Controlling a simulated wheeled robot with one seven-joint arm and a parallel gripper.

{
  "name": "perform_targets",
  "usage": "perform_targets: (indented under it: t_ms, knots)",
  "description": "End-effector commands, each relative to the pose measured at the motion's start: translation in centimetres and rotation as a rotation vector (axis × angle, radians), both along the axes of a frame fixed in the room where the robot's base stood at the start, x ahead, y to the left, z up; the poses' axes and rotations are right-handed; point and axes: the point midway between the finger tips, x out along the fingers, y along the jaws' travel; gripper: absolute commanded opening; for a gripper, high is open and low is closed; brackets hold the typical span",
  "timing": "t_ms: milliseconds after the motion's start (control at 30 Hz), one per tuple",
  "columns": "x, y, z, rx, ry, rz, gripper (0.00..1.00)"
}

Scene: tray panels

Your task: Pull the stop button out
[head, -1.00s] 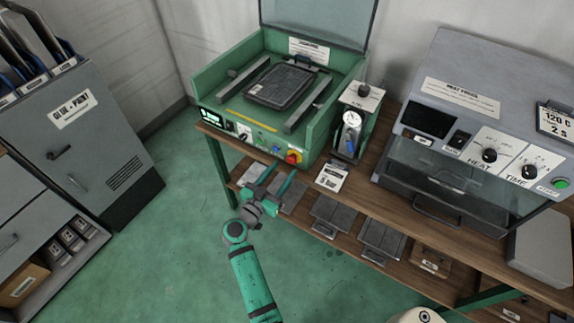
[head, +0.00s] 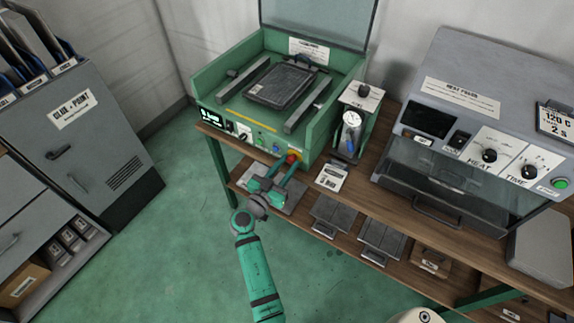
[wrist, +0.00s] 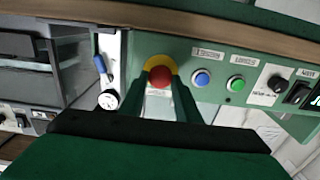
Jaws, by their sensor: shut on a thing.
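The red stop button (wrist: 160,76) sits on a yellow backing on the front panel of the green machine. In the head view the button (head: 293,157) is at the panel's right end, partly covered by my fingers. My gripper (wrist: 159,84) reaches up to the panel with one finger on each side of the button, shut on it. In the head view my gripper (head: 285,163) comes from below and in front. How far the button stands out from the panel cannot be told.
A blue button (wrist: 202,79) and a green button (wrist: 236,84) sit beside the stop button. A gauge unit (head: 351,135) stands right of the green machine (head: 235,122). The heat press (head: 470,125) is farther right. Grey trays (head: 333,212) lie on the lower shelf.

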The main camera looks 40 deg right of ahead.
Motion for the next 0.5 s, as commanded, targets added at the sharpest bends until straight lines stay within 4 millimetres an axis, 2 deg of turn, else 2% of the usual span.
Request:
perform_targets:
  t_ms: [133,367,400,467,500]
  knots:
    - [-0.5,1.2,0.0,0.0,0.0,0.001,0.08]
    - [-0.5,1.3,0.0,0.0,0.0,0.001,0.07]
    - [-0.5,1.4,0.0,0.0,0.0,0.001,0.37]
    - [-0.5,1.4,0.0,0.0,0.0,0.001,0.48]
    - [-0.5,1.4,0.0,0.0,0.0,0.001,0.48]
